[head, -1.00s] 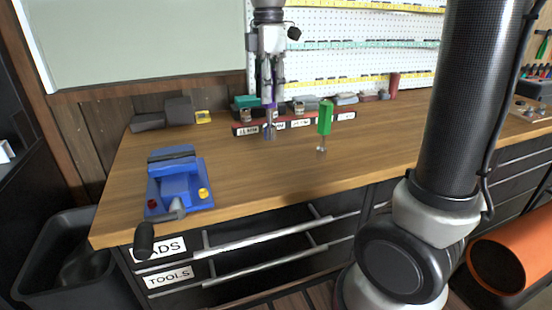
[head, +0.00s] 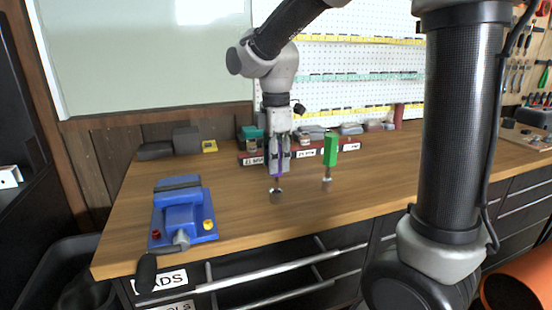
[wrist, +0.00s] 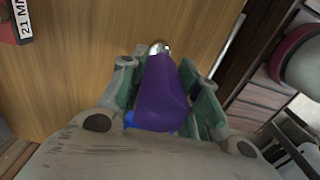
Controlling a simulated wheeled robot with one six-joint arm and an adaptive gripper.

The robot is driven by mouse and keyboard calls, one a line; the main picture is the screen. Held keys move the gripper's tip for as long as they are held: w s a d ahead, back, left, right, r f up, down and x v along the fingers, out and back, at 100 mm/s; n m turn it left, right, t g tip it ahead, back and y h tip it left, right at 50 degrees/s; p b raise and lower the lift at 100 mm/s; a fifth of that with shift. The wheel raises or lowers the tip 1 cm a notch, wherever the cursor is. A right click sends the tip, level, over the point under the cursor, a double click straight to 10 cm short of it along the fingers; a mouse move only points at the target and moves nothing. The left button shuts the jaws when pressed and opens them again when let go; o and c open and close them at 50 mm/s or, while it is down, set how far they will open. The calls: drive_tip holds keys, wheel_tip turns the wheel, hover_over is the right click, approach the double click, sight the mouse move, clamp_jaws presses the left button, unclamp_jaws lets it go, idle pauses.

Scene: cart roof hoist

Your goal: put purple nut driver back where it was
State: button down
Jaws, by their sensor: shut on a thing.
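The purple nut driver (head: 280,158) is gripped in my gripper (head: 279,163), handle up and shaft pointing down. Its metal end (head: 276,190) is at or just above the wooden bench; I cannot tell whether it touches. In the wrist view, the purple handle (wrist: 160,92) fills the space between the green-padded fingers (wrist: 160,98), its silver tip beyond them. A green nut driver (head: 330,150) stands upright on the bench, to the right of my gripper and apart from it.
A blue vise (head: 182,213) sits at the bench's left front. A labelled red rail (head: 252,159) with several items runs along the back, behind my gripper. Grey blocks (head: 186,140) stand at back left. The wooden bench (head: 240,215) is clear in front of the drivers.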

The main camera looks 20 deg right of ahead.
drive_tip(key=c, duration=1.1)
unclamp_jaws()
drive_tip(key=shift+o, duration=0.2)
wheel_tip(320, 180, up, 12)
drive_tip(key=shift+f, duration=0.1)
drive_tip(key=shift+d+r, duration=0.1)
drive_tip(key=shift+r, duration=0.15)
drive_tip(key=s+d+f+m+t, duration=0.2)
drive_tip(key=s+d+f+m, duration=0.2)
drive_tip(key=s+d+m, duration=0.3)
drive_tip(key=s+d+f+m+t, duration=0.2)
drive_tip(key=s+d+f+m, duration=0.2)
drive_tip(key=s+d+m, duration=0.3)
drive_tip(key=s+m, duration=0.4)
drive_tip(key=s, duration=0.1)
drive_tip(key=shift+d, duration=0.35)
